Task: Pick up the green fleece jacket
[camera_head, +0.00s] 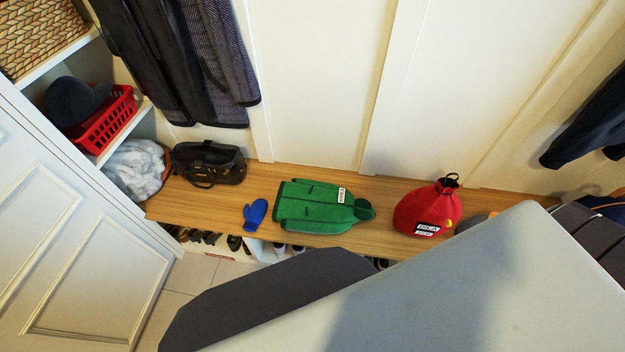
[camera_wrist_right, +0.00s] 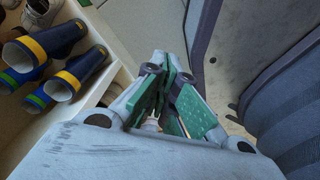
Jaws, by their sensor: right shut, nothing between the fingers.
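The green fleece jacket (camera_head: 318,206) lies folded flat on the wooden bench in the head view, with a white label near its right part and a rounded green end at the right. Nothing covers it. My right gripper (camera_wrist_right: 166,78) shows in the right wrist view, its green-padded fingers closed together with nothing between them. It is beside the shoe cubbies there, and the jacket is not in that view. My left gripper is in neither view.
On the bench (camera_head: 390,232), a blue mitten (camera_head: 255,214) and black bag (camera_head: 208,163) lie left of the jacket; a red drawstring bag (camera_head: 427,208) stands right. Dark coats (camera_head: 180,60) hang behind. Navy boots (camera_wrist_right: 66,75) fill cubbies. My own grey arm covers the lower right.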

